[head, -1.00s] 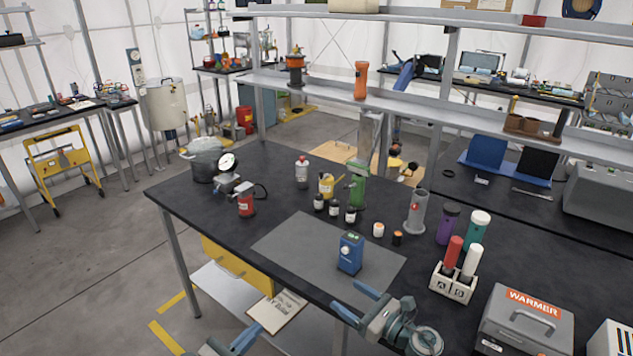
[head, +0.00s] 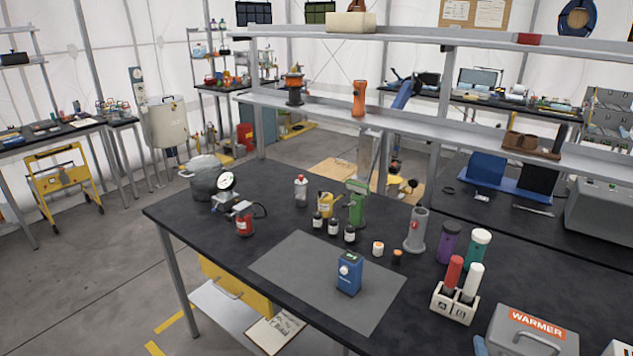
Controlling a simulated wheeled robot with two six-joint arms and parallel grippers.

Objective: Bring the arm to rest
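Neither of my grippers shows in the head view, and I cannot see whether they are open or shut. A blue device (head: 349,272) with a small green display stands upright on the grey mat (head: 290,262) on the black workbench (head: 165,212). Nothing of mine touches it in this view. A small pale blue sliver shows at the bottom edge beside the warmer; I cannot tell what it is.
A two-slot rack (head: 453,305) with a red and a white tube stands right of the mat. The grey warmer (head: 528,335) is at the bottom right. Bottles, a green stand (head: 357,205) and a grey cylinder (head: 416,231) stand behind the mat. A shelf (head: 330,98) spans the back.

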